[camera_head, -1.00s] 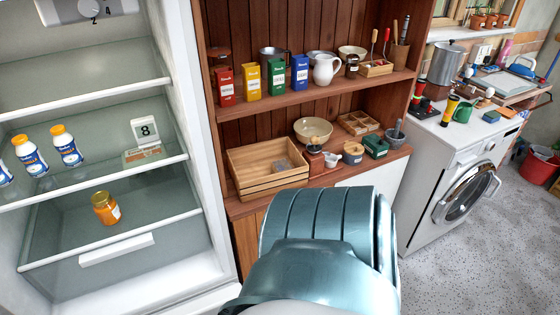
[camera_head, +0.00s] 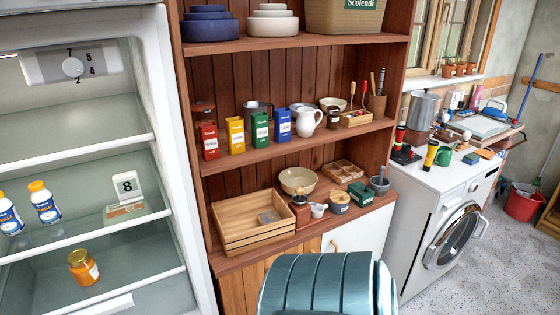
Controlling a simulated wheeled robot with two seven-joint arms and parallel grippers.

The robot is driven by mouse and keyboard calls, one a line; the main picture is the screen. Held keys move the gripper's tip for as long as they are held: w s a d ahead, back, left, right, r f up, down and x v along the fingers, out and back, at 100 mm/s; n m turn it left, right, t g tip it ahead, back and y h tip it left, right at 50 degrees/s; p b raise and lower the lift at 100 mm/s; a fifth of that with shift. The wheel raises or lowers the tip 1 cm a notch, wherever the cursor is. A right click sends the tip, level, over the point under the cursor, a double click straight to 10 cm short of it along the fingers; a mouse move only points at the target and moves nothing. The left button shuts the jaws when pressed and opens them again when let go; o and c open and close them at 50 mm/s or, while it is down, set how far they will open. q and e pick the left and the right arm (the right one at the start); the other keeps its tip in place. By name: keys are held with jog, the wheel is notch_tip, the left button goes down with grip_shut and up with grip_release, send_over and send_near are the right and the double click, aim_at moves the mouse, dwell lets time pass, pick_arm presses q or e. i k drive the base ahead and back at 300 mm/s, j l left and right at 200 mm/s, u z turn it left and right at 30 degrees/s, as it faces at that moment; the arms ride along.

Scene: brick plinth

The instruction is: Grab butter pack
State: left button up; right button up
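A small flat pack (camera_head: 124,211), which looks like the butter pack, lies on the middle glass shelf of the open fridge at the left. Its print is too small to read. A white card with the number 8 (camera_head: 127,186) stands right behind it. Neither of my grippers is in view. Only a rounded teal part of my own body shows at the bottom middle, well to the right of the pack.
White bottles with yellow caps (camera_head: 44,203) stand left of the pack. An orange jar (camera_head: 83,267) sits on the level below. The fridge's side wall (camera_head: 180,150) separates it from a wooden cabinet (camera_head: 262,170) holding tins, bowls and a crate (camera_head: 243,222).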

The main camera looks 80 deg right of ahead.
aim_at(266, 218)
jog(key=z, duration=2.3)
